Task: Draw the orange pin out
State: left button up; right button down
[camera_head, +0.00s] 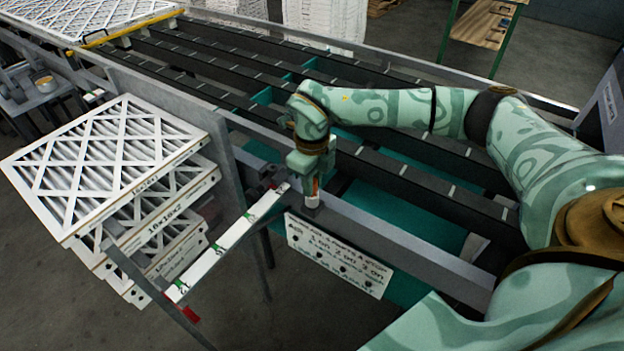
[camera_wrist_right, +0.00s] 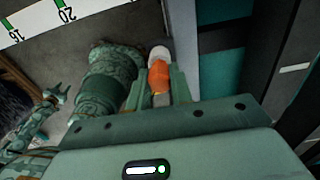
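The orange pin (camera_wrist_right: 158,77) stands between the two fingers of my right gripper (camera_wrist_right: 158,90) in the wrist view. The pin fills the gap, with a finger against each side. A pale rounded piece (camera_wrist_right: 159,53) shows just beyond its far end. In the head view my right gripper (camera_head: 312,183) points down at the near rail of the conveyor, just above a small grey block (camera_head: 311,201). Only a sliver of orange shows there; the fingers hide the rest.
A white sign (camera_head: 338,256) hangs on the rail below the gripper. A white marked scale bar (camera_head: 226,243) runs down to the left. Stacked boxed filters (camera_head: 105,165) stand at the left beside a grey upright plate (camera_head: 190,125). The conveyor's dark strips (camera_head: 245,68) lie behind.

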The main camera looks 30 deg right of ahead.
jog(key=shift+r, duration=0.15)
jog(key=shift+r+p, duration=3.05)
jog(key=shift+p, duration=0.05)
notch_tip(320, 180, up, 9)
jog(key=p, duration=0.8)
